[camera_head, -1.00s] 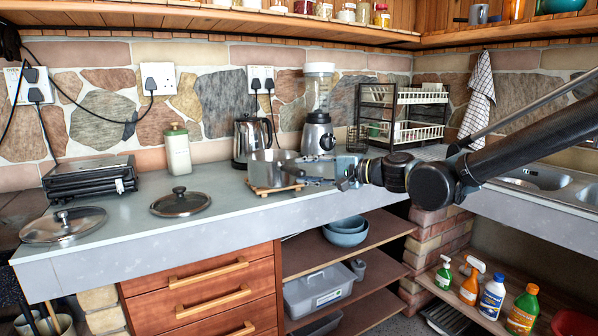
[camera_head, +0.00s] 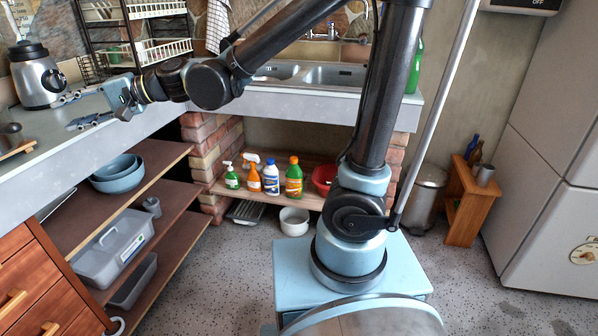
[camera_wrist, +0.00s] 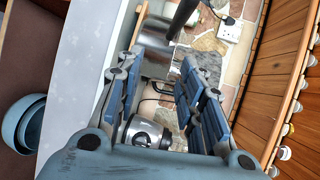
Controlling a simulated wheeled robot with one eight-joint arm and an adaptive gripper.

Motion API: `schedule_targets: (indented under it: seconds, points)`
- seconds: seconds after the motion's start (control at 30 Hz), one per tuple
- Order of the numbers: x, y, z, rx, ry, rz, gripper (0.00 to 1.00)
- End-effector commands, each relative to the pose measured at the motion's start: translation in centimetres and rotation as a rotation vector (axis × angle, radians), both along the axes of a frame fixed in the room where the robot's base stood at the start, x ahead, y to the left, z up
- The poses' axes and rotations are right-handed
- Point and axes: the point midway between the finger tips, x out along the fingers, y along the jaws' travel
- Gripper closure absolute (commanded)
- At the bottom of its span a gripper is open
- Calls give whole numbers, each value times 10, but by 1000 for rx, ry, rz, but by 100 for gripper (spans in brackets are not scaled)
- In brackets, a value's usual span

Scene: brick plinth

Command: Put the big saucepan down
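The big steel saucepan (camera_wrist: 155,62) stands on a wooden trivet (camera_head: 18,149) on the grey counter. In the head view only a small part of it shows, cut off at the left edge. My gripper (camera_head: 74,112) is over the counter to the right of the saucepan, its fingers spread and pointing at it. In the wrist view the gripper (camera_wrist: 162,65) is open, with nothing held between its fingers. The saucepan shows beyond the fingertips, apparently apart from them. Part of it is hidden by the fingers.
A wire dish rack (camera_head: 135,50) is at the back, beside the sink (camera_head: 335,76). Blue bowls (camera_head: 117,170) sit on the shelf below.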

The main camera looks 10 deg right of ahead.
Motion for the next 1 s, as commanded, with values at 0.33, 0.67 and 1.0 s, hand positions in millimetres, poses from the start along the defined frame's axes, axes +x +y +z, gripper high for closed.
schedule_targets:
  seconds: [0.33, 0.67, 1.0]
  points:
    - [88, -140, -47, -231, -270, -92, 65]
    - [127, -288, -109, -540, -425, -160, 65]
    - [119, -446, -178, -910, -451, -211, 65]
